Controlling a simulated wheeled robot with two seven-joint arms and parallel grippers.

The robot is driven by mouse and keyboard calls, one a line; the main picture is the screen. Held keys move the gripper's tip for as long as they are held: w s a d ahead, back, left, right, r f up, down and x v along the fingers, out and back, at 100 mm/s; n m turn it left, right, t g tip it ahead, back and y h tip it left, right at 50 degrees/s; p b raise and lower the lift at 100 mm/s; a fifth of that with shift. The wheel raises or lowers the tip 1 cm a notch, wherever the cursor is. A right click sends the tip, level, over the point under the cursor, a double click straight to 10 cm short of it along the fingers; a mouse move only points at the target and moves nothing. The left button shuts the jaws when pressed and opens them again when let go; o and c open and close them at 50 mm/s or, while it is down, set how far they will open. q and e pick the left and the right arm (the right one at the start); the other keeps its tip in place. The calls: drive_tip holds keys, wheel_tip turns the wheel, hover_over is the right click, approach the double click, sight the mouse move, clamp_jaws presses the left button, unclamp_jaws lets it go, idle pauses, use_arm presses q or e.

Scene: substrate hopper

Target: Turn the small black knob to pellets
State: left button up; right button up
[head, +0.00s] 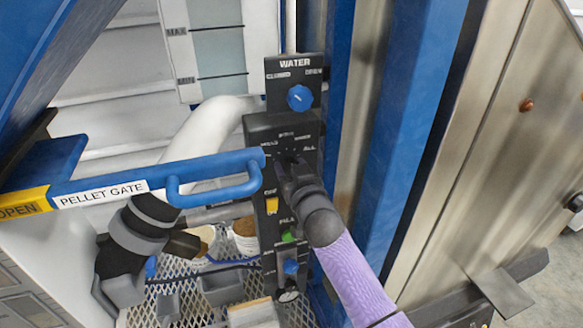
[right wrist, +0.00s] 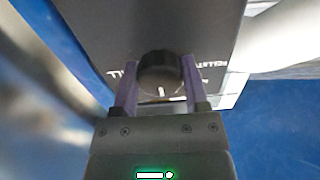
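The small black knob (right wrist: 160,74) is on the dark control panel (head: 257,130), below the blue WATER knob. In the right wrist view a white mark on the knob points down the picture, and an upside-down label, seemingly PELLETS, lies to its right. My right gripper (right wrist: 158,84) has its two purple fingers around the knob, one on each side, seemingly touching it. In the head view the right gripper (head: 286,163) hides most of the knob and part of its labels. I do not make out my left gripper.
The blue WATER knob (head: 299,97) is above. A yellow switch (head: 272,205), a green button (head: 288,237) and another blue knob (head: 291,267) are below. The blue PELLET GATE handle (head: 215,167) reaches close to the panel's left edge. A blue post (head: 410,120) stands to the right.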

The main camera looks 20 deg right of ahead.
clamp_jaws()
drive_tip(key=shift+n, duration=0.4)
drive_tip(key=n, duration=0.3)
drive_tip(key=shift+p, duration=0.4)
drive_tip(key=n, duration=0.3)
drive_tip(key=shift+n, duration=0.3)
drive_tip(key=n, duration=0.4)
drive_tip(key=shift+p, duration=0.35)
drive_tip(key=shift+n, duration=2.2)
